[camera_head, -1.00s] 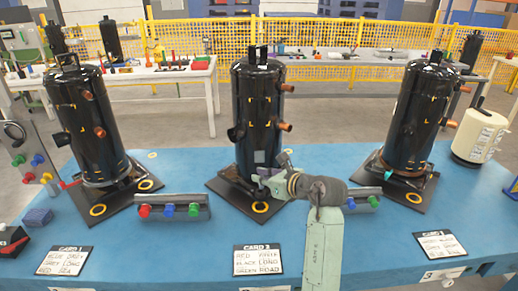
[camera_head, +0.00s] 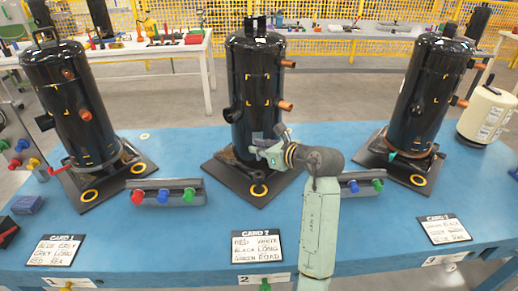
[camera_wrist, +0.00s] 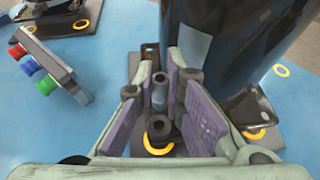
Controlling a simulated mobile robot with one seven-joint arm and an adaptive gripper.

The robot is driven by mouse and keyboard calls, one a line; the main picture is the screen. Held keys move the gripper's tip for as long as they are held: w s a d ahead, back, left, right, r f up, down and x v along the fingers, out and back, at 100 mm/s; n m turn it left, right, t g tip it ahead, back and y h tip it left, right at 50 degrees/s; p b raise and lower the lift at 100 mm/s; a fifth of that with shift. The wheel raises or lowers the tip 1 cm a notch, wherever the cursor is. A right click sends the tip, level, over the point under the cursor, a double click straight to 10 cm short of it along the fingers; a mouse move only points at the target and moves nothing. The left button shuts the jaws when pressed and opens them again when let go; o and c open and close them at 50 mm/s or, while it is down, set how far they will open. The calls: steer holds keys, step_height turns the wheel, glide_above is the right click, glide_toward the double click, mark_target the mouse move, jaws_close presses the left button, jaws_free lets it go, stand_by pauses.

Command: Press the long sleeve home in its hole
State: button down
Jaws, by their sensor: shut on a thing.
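My gripper (camera_head: 257,147) is in front of the middle black compressor (camera_head: 254,95), above its front foot. In the wrist view, my gripper's purple-padded fingers (camera_wrist: 163,88) are shut on a slim grey tube, seemingly the long sleeve (camera_wrist: 160,95), roughly upright. A short black piece with a hole in its top (camera_wrist: 158,127) stands at the yellow ring (camera_wrist: 152,149) on the base plate. In the head view this ring (camera_head: 259,194) is partly covered by something dark. The sleeve's lower end is hard to make out, so I cannot tell whether it touches a hole.
Other compressors stand left (camera_head: 75,105) and right (camera_head: 425,90) on the blue table (camera_head: 190,235). A rack with coloured knobs (camera_head: 165,194) is left of the middle plate; another (camera_head: 362,186) is behind my arm. Cards lie along the front edge.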

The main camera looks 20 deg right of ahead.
steer(key=shift+f+b, duration=1.85)
steer(key=shift+f, duration=0.8)
steer(key=shift+f+b, duration=1.1)
steer(key=shift+b, duration=0.15)
steer(key=c, duration=1.6)
jaws_free()
steer(key=shift+d, duration=0.1)
steer(key=v, duration=1.2)
steer(key=shift+f, duration=0.1)
